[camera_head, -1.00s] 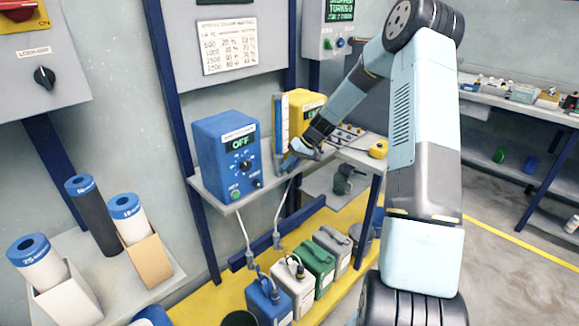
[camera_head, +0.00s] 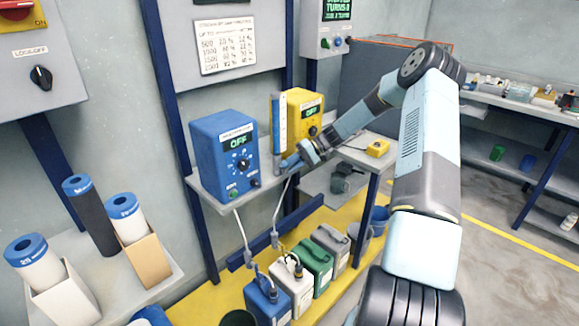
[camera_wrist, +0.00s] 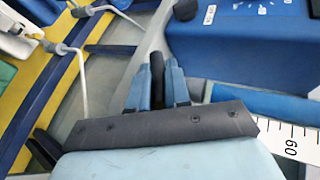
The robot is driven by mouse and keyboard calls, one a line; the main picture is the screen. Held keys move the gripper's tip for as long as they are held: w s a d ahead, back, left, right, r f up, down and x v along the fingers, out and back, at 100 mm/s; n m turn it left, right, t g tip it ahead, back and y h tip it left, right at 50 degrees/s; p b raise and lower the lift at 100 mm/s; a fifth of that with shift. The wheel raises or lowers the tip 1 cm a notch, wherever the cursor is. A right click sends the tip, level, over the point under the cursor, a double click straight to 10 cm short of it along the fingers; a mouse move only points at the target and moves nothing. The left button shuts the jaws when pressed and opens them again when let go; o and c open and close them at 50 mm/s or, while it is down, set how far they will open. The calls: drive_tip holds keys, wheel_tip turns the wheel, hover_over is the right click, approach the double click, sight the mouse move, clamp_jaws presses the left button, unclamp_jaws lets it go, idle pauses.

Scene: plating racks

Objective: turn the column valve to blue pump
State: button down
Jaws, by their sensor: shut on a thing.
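The blue pump (camera_head: 210,165) stands on the shelf with its display reading OFF; its blue body (camera_wrist: 225,60) also fills the upper right of the wrist view. The yellow pump (camera_head: 298,103) stands behind, to its right, also reading OFF. The column (camera_head: 279,122) is a pale upright scale with blue edges between them; part of its scale (camera_wrist: 292,143) shows in the wrist view. My gripper (camera_head: 287,164) is at the column's foot. In the wrist view my gripper (camera_wrist: 157,78) is shut on a dark narrow piece, apparently the valve handle. The valve body is mostly hidden.
Grey tubes run down from the shelf to a blue canister (camera_head: 262,304) and a white canister (camera_head: 294,284) below. Green and grey canisters stand beside them. A small yellow box (camera_head: 377,148) sits on the right shelf. Open floor lies at right.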

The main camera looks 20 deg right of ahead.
drive_tip(key=shift+d, duration=0.15)
drive_tip(key=c, duration=1.1)
unclamp_jaws()
drive_tip(key=v, duration=1.3)
drive_tip(key=shift+w+d, duration=0.15)
drive_tip(key=shift+d, duration=0.15)
drive_tip(key=s+a+r+h, duration=0.5)
drive_tip(key=s+a+r, duration=0.1)
drive_tip(key=s+r, duration=0.35)
drive_tip(key=s+a+r+h, duration=0.4)
drive_tip(key=s+a+r, duration=0.3)
drive_tip(key=s+r, duration=0.3)
drive_tip(key=s+r+t+h, duration=0.1)
drive_tip(key=s+r+t, duration=0.1)
drive_tip(key=s, duration=0.6)
drive_tip(key=s+r+t+h, duration=0.1)
drive_tip(key=s+r+t, duration=0.1)
drive_tip(key=s, duration=0.6)
drive_tip(key=s+r+m+t+h, duration=0.1)
drive_tip(key=s+r+t, duration=0.1)
drive_tip(key=s, duration=0.6)
drive_tip(key=shift+s+a+r, duration=0.2)
drive_tip(key=shift+s+a, duration=0.05)
drive_tip(key=shift+a, duration=0.05)
